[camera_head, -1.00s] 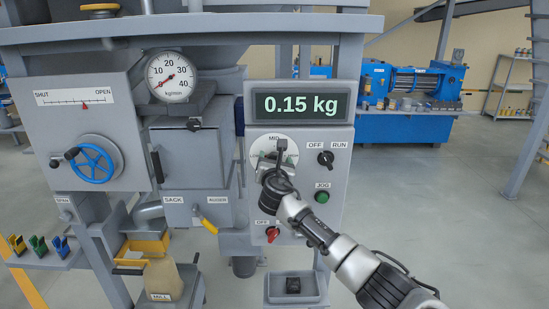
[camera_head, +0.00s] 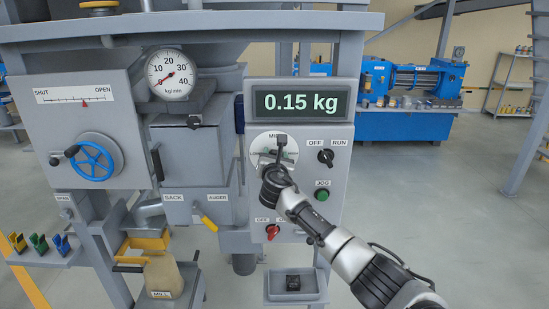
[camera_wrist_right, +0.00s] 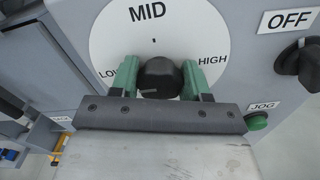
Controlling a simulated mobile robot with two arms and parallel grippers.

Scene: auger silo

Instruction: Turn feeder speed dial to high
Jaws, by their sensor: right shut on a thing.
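The feeder speed dial (camera_head: 258,146) is a round white plate on the grey control panel, largely covered by my right gripper in the head view. In the right wrist view its black knob (camera_wrist_right: 160,78) sits between the green fingers of my right gripper (camera_wrist_right: 160,80), which is shut on it. The plate (camera_wrist_right: 154,20) reads MID at the top, LOW at the left and HIGH at the right. My right gripper also shows in the head view (camera_head: 272,158). My left gripper is not in view.
Near the dial are the OFF/RUN switch (camera_head: 325,157), the green JOG button (camera_head: 321,195) and a red switch (camera_head: 272,232) below. A display (camera_head: 300,105) above reads 0.15 kg. A blue handwheel (camera_head: 95,161) and a flow gauge (camera_head: 171,75) are at the left.

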